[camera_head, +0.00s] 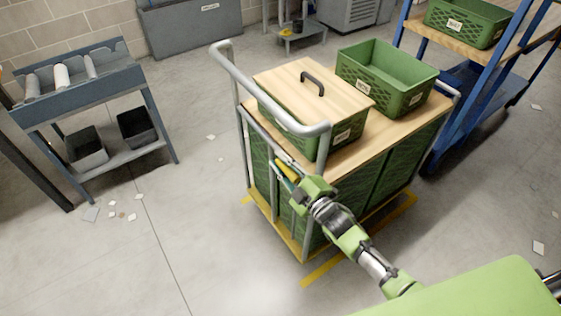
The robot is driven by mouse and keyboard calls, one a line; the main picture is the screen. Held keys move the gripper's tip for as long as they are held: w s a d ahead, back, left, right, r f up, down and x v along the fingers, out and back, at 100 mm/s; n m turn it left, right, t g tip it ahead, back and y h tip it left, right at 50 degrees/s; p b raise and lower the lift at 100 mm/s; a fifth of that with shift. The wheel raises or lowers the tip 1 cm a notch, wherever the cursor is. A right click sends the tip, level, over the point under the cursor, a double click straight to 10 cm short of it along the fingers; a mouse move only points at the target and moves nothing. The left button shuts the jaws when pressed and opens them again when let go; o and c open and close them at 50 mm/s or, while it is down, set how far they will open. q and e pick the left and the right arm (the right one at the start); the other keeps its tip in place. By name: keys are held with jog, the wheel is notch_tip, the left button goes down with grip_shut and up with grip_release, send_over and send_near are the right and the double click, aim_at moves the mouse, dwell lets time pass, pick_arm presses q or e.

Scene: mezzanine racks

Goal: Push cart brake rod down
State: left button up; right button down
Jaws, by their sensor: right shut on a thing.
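The cart (345,136) stands in the middle of the head view, with a grey tube push handle on its near left side. The brake rod (287,169) shows as a yellow piece on the handle end, below the handle's bar. My right gripper (291,181) reaches up from the lower right and is shut on the brake rod. The fingers hide part of the rod, and its lower end cannot be made out. My left gripper is not in view.
The cart carries a wood-lidded green crate (345,130) and an open green crate (415,97). A blue rack (466,108) stands close on its right. A grey bench (95,92) stands at the left. Floor between bench and cart is open, with small scraps.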

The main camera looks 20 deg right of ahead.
notch_tip(320, 180, down, 4)
jog(key=shift+s+f+b, duration=0.1)
jog(key=shift+s+b, duration=0.05)
jog(key=shift+b, duration=0.9)
jog(key=c, duration=1.9)
grip_release()
jog(key=shift+f, duration=0.15)
jog(key=v, duration=1.2)
